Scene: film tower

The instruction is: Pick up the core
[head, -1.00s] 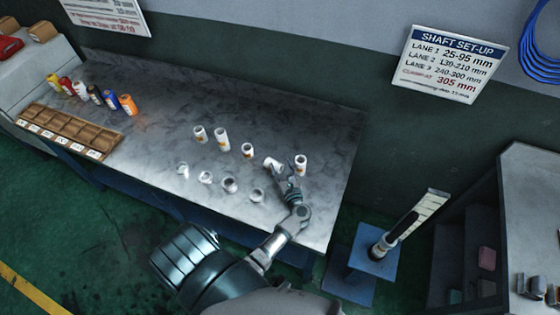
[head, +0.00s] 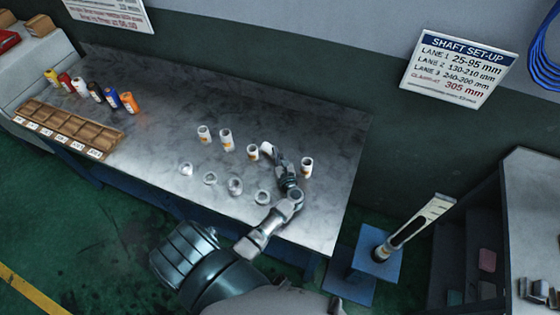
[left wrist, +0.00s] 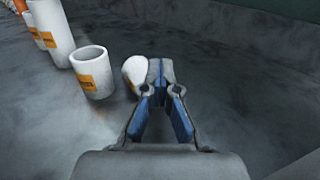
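The white core (head: 267,149) with an orange label is tilted at the tips of my left gripper (head: 274,154), over the right part of the workbench. In the left wrist view the core (left wrist: 134,74) lies against the left side of the fingertips (left wrist: 161,74), which are close together. They seem shut on its edge; the exact contact is hidden. Other white cores stand near it: a short one (head: 253,152), a taller one (head: 226,140), one at the left (head: 204,134) and one right of my gripper (head: 306,167). My right gripper is not in view.
Several pale rings (head: 235,186) lie along the front of the workbench (head: 160,110). Coloured cans (head: 96,92) and a wooden compartment tray (head: 70,128) are at the left. A blue stand (head: 379,252) with an upright white piece is off the bench's right end.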

